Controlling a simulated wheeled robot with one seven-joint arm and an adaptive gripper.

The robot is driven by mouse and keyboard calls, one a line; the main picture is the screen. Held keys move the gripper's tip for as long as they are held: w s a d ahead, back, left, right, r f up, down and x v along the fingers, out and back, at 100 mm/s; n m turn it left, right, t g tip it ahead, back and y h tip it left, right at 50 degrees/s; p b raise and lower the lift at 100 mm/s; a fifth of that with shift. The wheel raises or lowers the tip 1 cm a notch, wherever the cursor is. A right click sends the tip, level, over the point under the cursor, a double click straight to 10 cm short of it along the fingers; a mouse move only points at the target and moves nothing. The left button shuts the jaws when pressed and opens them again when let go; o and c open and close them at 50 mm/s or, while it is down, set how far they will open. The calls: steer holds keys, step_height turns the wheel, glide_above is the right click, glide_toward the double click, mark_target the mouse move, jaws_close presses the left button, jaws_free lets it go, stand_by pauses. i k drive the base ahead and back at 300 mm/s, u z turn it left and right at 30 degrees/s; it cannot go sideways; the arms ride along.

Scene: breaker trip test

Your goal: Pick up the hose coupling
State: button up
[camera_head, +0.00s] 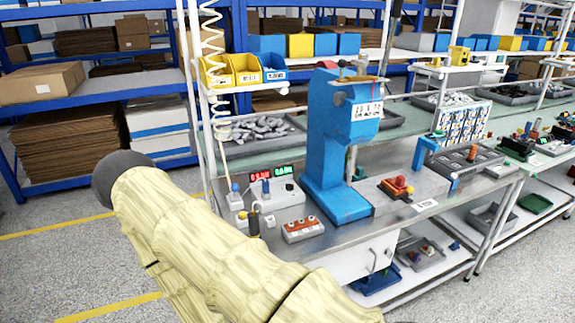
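I cannot surely pick out the hose coupling in the head view; several small parts on the bench are too small to identify. A small dark upright part (254,222) stands near the bench's front left, close to a grey box with red and green displays (272,188). A brownish cylindrical part (472,153) stands in a grey divided tray (462,166) at the right. My arm, in a cream cover, crosses the lower left and hides part of the bench's front left. My gripper is not in view.
A blue press (335,140) stands mid-bench, with a red-topped fixture (398,187) to its right. A red-and-white block (303,229) lies near the front edge. Bench uprights and a coiled cord (212,50) rise at the left. Grey floor (40,270) is open at left.

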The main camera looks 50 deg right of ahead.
mark_target(265, 185)
steer(key=k, duration=0.45)
steer(key=z, duration=1.1)
steer(key=i, duration=0.45)
